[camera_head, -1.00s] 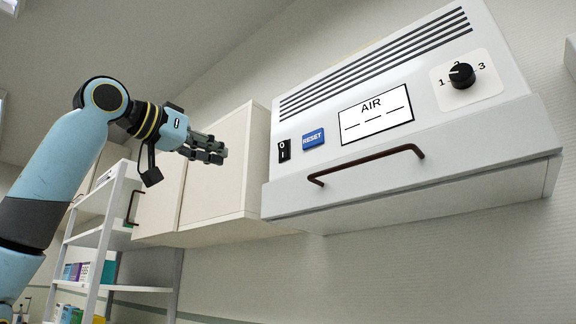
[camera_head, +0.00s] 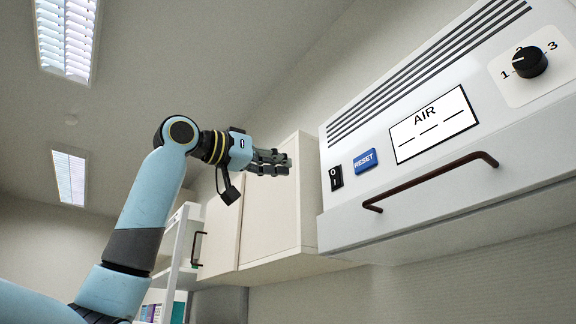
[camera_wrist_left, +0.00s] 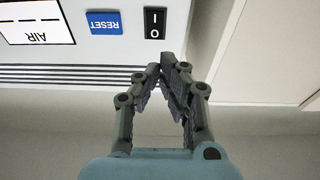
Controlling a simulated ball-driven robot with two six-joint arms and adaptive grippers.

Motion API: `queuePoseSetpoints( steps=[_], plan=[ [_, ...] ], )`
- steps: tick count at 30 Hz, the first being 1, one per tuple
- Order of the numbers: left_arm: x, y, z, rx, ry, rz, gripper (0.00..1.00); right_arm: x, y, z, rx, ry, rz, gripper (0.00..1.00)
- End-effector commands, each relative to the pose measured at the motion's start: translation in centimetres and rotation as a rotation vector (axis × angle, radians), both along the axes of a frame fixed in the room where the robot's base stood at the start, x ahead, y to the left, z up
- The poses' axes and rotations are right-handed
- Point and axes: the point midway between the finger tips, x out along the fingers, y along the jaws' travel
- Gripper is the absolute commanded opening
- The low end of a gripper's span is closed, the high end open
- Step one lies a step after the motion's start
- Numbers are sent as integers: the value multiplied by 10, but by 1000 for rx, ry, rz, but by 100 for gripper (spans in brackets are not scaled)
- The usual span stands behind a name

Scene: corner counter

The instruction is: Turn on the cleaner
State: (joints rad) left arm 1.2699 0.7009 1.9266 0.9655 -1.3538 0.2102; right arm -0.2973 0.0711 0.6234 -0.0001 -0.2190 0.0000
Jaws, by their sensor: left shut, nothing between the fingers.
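The cleaner (camera_head: 440,170) is a white wall unit with dark vent slots, an AIR label, a blue RESET button (camera_head: 365,161) and a dial (camera_head: 529,62). Its black power switch (camera_head: 335,178), marked O and I, is at the lower left of its front. The switch also shows in the left wrist view (camera_wrist_left: 155,23), upside down, beyond the fingertips. My left gripper (camera_head: 289,163) is shut and empty, to the left of the switch and apart from it in the head view. In the left wrist view its fingertips (camera_wrist_left: 164,66) meet just below the switch. My right gripper is out of view.
A brown bar handle (camera_head: 430,180) sticks out from the cleaner's lower front. White shelves (camera_head: 180,240) stand lower left.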

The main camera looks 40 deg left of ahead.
Motion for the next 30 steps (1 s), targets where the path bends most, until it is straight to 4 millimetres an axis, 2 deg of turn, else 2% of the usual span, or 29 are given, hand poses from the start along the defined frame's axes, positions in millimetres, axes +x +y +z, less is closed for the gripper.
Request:
queuePoseSetpoints(
  steps=[1,9,15,21,30],
  plan=[
    [10,-5,5,-5,3,-6,0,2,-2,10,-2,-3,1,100],
    [65,-24,13,-4,3,-5,0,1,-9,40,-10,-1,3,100],
    [95,-34,16,-2,2,-3,0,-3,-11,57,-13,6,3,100],
    [108,-38,16,-1,0,-1,0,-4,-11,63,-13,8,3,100],
    [109,-38,14,0,0,0,0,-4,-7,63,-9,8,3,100]
  ],
)
